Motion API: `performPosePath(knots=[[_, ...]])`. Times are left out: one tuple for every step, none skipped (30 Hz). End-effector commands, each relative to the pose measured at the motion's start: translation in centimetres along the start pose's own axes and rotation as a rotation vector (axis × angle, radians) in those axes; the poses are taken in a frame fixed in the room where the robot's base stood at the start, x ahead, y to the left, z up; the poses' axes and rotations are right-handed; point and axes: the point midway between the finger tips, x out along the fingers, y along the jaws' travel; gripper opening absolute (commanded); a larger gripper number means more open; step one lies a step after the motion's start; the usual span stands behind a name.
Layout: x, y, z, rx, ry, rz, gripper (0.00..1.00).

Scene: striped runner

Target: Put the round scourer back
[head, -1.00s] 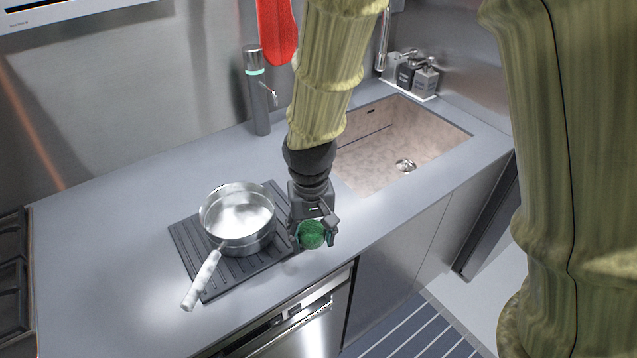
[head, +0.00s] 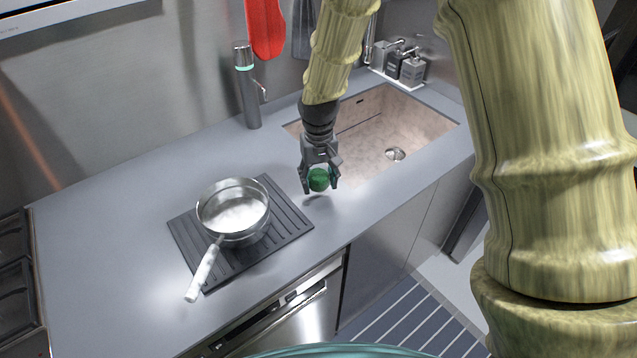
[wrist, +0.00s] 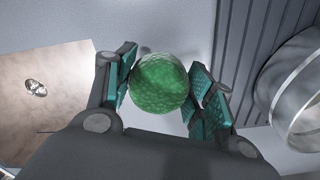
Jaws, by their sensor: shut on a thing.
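The round scourer is a green textured ball (head: 319,180), also large in the middle of the wrist view (wrist: 160,83). My gripper (head: 320,182) is shut on it, with a finger pad on each side, and it also shows in the wrist view (wrist: 165,88). In the head view the ball is held above the counter, between the drying mat and the sink's near left corner. A faint shadow lies below it on the counter.
A steel saucepan (head: 233,208) stands on the dark ribbed mat (head: 288,216) left of my gripper. The sink (head: 410,135) is at the right, with dispensers (head: 412,68) behind it. A cylindrical tap-like dispenser (head: 248,88) stands at the back. The left counter (head: 110,220) is clear.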

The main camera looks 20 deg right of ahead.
Motion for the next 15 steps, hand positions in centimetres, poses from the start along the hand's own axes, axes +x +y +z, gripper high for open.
performPosePath(knots=[[0.0, 0.1, -0.3, 0.0, 0.0, 0.0, 0.34], [0.0, 0.2, -0.3, 0.0, -0.001, 0.0, 0.34], [0.1, 0.2, -0.4, 0.0, -0.001, 0.0, 0.34], [0.1, 0.3, -0.4, 0.0, -0.001, 0.0, 0.34], [0.2, 0.3, -0.4, 0.0, -0.001, 0.0, 0.34], [0.4, 0.3, -0.4, 0.0, -0.002, 0.0, 0.34], [0.5, 0.2, -0.4, 0.0, -0.001, 0.0, 0.34], [0.7, 0.2, -0.4, 0.0, -0.001, 0.0, 0.34], [1.0, 0.2, -0.4, 0.0, -0.002, 0.0, 0.34], [1.3, 0.2, -0.3, 0.001, -0.003, 0.0, 0.34], [1.6, 0.2, -0.3, 0.001, -0.003, 0.0, 0.34], [2.0, 0.2, -0.3, 0.001, -0.003, 0.0, 0.34], [2.2, 0.2, -0.3, 0.001, -0.002, 0.0, 0.34], [2.5, 0.2, -0.3, 0.001, -0.002, 0.0, 0.34], [2.9, 0.2, -0.3, 0.001, -0.002, 0.0, 0.34]])
